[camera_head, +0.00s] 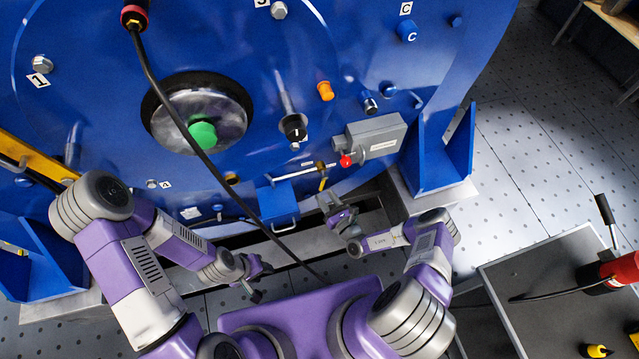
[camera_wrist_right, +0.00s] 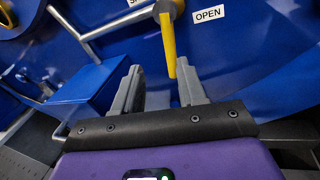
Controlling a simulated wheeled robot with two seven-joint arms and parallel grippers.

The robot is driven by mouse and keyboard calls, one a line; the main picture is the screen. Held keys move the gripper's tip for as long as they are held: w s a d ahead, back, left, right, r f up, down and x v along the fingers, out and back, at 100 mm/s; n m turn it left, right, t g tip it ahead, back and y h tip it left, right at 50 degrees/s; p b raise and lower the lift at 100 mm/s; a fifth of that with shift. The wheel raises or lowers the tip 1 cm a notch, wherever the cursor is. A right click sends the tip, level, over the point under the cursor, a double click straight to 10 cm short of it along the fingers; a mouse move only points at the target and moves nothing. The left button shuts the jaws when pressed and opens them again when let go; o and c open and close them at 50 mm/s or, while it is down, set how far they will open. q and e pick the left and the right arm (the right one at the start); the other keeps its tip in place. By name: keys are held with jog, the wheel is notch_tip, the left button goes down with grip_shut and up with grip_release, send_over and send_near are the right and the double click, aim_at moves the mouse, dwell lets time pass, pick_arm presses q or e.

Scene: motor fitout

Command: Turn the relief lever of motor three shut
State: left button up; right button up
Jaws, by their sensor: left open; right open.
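The yellow lever (camera_head: 323,181) hangs from a pivot low on the blue motor housing (camera_head: 330,40). In the right wrist view the same lever (camera_wrist_right: 168,45) points down toward my right gripper (camera_wrist_right: 160,82). A label reading OPEN (camera_wrist_right: 208,14) is to the right of its pivot, and another label (camera_wrist_right: 137,2) at the top is cut off. My right gripper also shows in the head view (camera_head: 338,212), just below the lever. It is open, with the lever's tip between its finger ends, nearer the right finger; contact cannot be told. My left gripper (camera_head: 258,279) is open and empty, low in front of the motor.
A grey box with a red knob (camera_head: 345,161) is right of the lever. A blue box with a handle (camera_head: 280,205) is to its left. A black cable (camera_head: 190,150) hangs across the motor front. A grey cart (camera_head: 550,290) stands at the right.

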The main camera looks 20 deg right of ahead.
jog(key=shift+m+h, duration=0.3)
jog(key=shift+h, duration=0.3)
jog(key=x, duration=0.2)
jog(key=b+x, duration=0.1)
jog(key=x, duration=0.1)
jog(key=d+b+x, duration=0.1)
jog(key=x, duration=0.1)
jog(key=shift+w+f, duration=0.2)
jog(key=shift+w, duration=0.05)
jog(key=shift+w+a+r+b, duration=0.1)
jog(key=shift+w+b, duration=0.25)
jog(key=shift+w, duration=0.3)
grip_shut()
